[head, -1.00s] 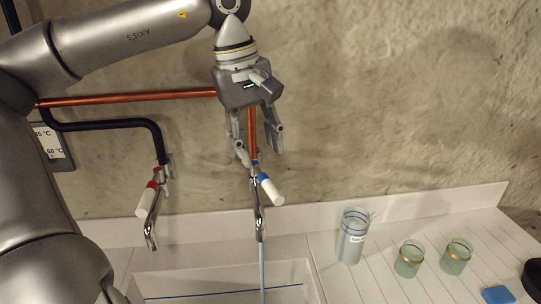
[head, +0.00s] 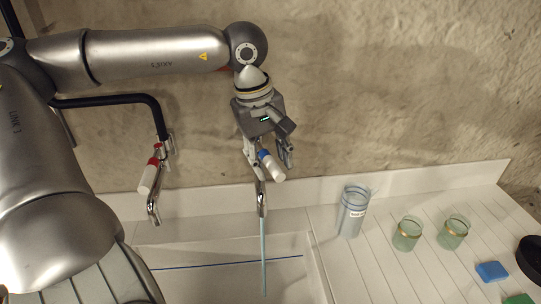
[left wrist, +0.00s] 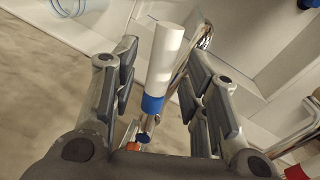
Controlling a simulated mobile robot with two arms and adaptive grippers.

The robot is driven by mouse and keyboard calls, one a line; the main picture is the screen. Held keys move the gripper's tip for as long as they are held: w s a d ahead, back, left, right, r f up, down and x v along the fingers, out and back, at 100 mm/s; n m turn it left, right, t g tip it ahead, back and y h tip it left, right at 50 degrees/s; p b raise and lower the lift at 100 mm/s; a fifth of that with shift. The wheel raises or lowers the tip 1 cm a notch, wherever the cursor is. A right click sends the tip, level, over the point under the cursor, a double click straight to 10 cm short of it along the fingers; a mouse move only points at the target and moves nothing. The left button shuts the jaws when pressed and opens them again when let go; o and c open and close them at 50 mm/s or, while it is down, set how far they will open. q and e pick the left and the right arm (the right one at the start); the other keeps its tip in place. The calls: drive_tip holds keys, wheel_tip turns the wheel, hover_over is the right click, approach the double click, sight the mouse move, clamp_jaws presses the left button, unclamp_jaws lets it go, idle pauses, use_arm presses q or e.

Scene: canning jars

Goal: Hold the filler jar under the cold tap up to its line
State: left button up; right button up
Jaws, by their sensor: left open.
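The cold tap (head: 262,198) has a blue collar and a white lever (head: 271,166). A pale blue stream (head: 264,255) runs from its spout down into the sink. My left gripper (head: 270,160) is open at the lever, its fingers on either side of it. In the left wrist view the lever (left wrist: 165,55) stands between the open fingers; I cannot tell whether they touch it. The filler jar (head: 351,218), a clear bluish jug with a white label, stands upright on the ribbed drainboard right of the sink. Its fill line is too small to make out. My right gripper is out of view.
The red-collared hot tap (head: 150,180) is to the left. A blue block (head: 491,271), a green block (head: 518,299) and a black round thing (head: 532,258) lie farther right.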

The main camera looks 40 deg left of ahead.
use_arm(q)
clamp_jaws()
idle(0.3)
drive_tip(key=shift+s+a+m+b, duration=0.15)
drive_tip(key=shift+s+m+b, duration=0.15)
drive_tip(key=shift+m, duration=0.1)
unclamp_jaws()
